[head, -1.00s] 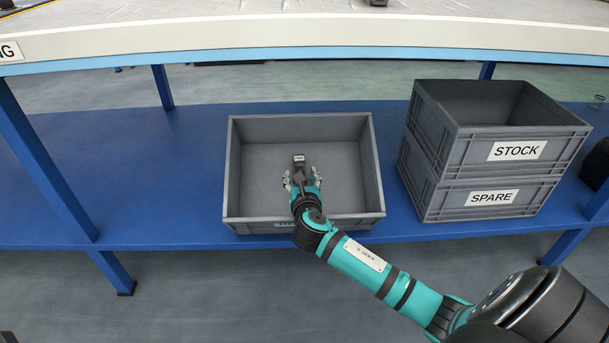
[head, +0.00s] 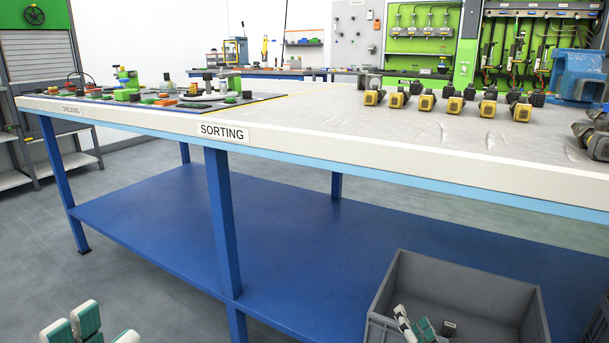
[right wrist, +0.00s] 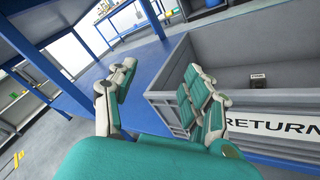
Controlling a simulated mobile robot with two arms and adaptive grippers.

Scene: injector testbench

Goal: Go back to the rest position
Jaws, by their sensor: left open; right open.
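My left gripper (head: 85,325) is at the bottom left of the head view, open and empty, over the floor in front of the bench and partly cut off. My right gripper (head: 415,326) shows at the bottom of the head view, in front of the grey crate (head: 383,300). In the right wrist view my right gripper (right wrist: 163,92) is open, with nothing between its fingers. The crate there has a RETURN label (right wrist: 268,122). A small dark part (head: 449,328) lies in the crate, apart from the fingers; it also shows in the right wrist view (right wrist: 257,80).
The crate stands on the blue lower shelf (head: 165,220), which is clear to its left. A blue leg (head: 223,220) stands at the shelf's front. The bench top above (head: 330,115) carries a row of yellow-and-black parts and, at left, a mat with fixtures.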

